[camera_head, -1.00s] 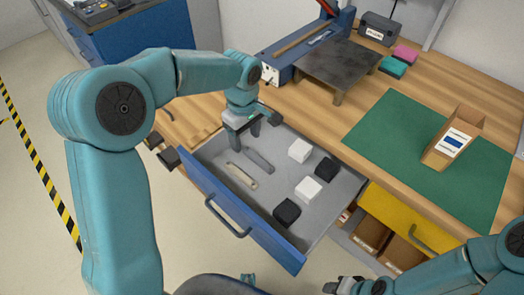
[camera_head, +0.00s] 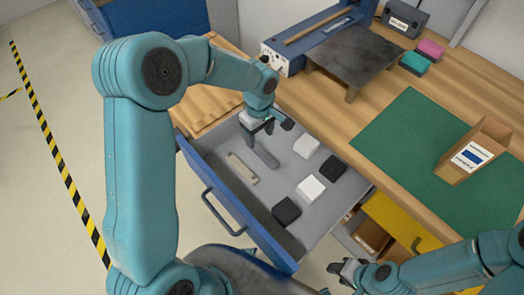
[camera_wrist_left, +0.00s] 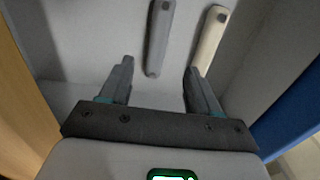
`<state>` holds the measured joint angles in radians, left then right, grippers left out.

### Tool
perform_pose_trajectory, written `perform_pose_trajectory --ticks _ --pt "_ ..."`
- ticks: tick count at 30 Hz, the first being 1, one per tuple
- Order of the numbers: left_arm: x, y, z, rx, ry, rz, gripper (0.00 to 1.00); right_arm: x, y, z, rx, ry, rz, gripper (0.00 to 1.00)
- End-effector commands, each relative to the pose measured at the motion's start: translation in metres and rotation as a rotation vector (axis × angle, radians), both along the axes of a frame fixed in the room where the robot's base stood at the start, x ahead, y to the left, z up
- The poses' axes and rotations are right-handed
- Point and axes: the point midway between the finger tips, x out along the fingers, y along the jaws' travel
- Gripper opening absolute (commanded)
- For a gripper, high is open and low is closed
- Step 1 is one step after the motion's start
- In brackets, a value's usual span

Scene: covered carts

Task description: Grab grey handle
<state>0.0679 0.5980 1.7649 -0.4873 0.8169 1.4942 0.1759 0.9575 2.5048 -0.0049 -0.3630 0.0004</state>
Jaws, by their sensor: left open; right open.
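A grey handle (camera_head: 262,153) lies in the open blue drawer (camera_head: 235,210), and a beige handle (camera_head: 242,169) lies beside it. In the left wrist view the grey handle (camera_wrist_left: 159,38) is ahead of and between the open fingers, and the beige handle (camera_wrist_left: 210,38) is to its right, near the right finger. My left gripper (camera_head: 262,128) is open and empty, low over the drawer's back left part near the grey handle's end. It also shows in the left wrist view (camera_wrist_left: 158,80). My right gripper (camera_head: 340,272) is open at the lower right, away from the drawer.
The drawer also holds white blocks (camera_head: 311,188) and black blocks (camera_head: 286,211). A yellow drawer (camera_head: 400,222) is to the right. A green mat (camera_head: 410,140) with an open cardboard box (camera_head: 473,150) and a dark plate (camera_head: 355,60) are on the worktop.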

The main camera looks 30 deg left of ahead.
Motion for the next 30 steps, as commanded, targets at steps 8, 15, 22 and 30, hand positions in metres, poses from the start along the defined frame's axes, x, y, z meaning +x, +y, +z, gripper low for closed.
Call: perform_pose_trajectory --ticks 8,15,22,30 --pt "0.002 0.000 -0.029 0.000 0.000 0.000 0.62 0.000 0.000 0.001 0.000 0.000 0.000 0.43" --pt "0.005 -0.004 -0.066 0.000 0.003 -0.001 0.62 0.000 0.000 0.006 0.000 0.000 0.000 0.43" --pt "0.006 -0.004 -0.077 0.000 -0.001 0.000 0.62 0.000 0.000 0.006 0.000 0.000 0.000 0.43" --pt "0.006 -0.004 -0.077 0.000 -0.001 0.000 0.13 0.000 0.000 0.006 0.000 0.000 0.000 0.43"
